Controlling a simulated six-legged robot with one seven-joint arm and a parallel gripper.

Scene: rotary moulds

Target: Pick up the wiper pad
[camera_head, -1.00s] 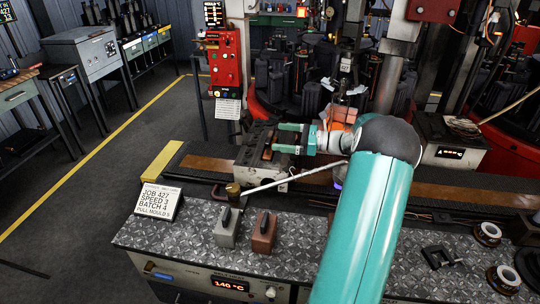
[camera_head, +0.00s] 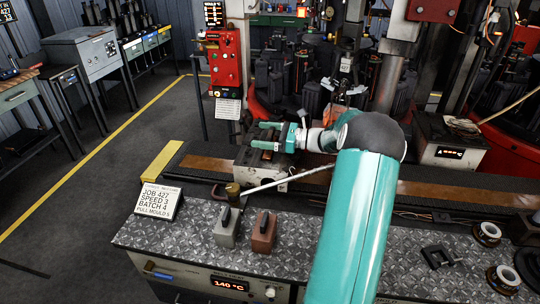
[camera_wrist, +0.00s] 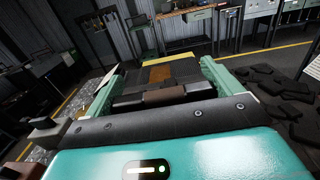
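Two blocks with dark handles stand side by side on the patterned metal bench top: a grey one (camera_head: 227,228) and a reddish-brown one (camera_head: 263,232). I cannot tell for sure which, if either, is the wiper pad. My gripper (camera_head: 264,135) is open and points left, over a metal block (camera_head: 250,158) on the rail behind the bench. In the wrist view my two teal fingers stand wide apart, with a dark block and a brown plate (camera_wrist: 163,94) seen between them. Nothing is held. Both handled blocks are apart from the gripper, nearer the bench front.
A rod with a brass-coloured end (camera_head: 290,179) slants over the bench's back edge. A job sign (camera_head: 158,202) stands at the bench's left end. Round parts (camera_head: 487,234) and a black clamp-like piece (camera_head: 440,257) lie at the right. A red control box (camera_head: 225,62) stands behind.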

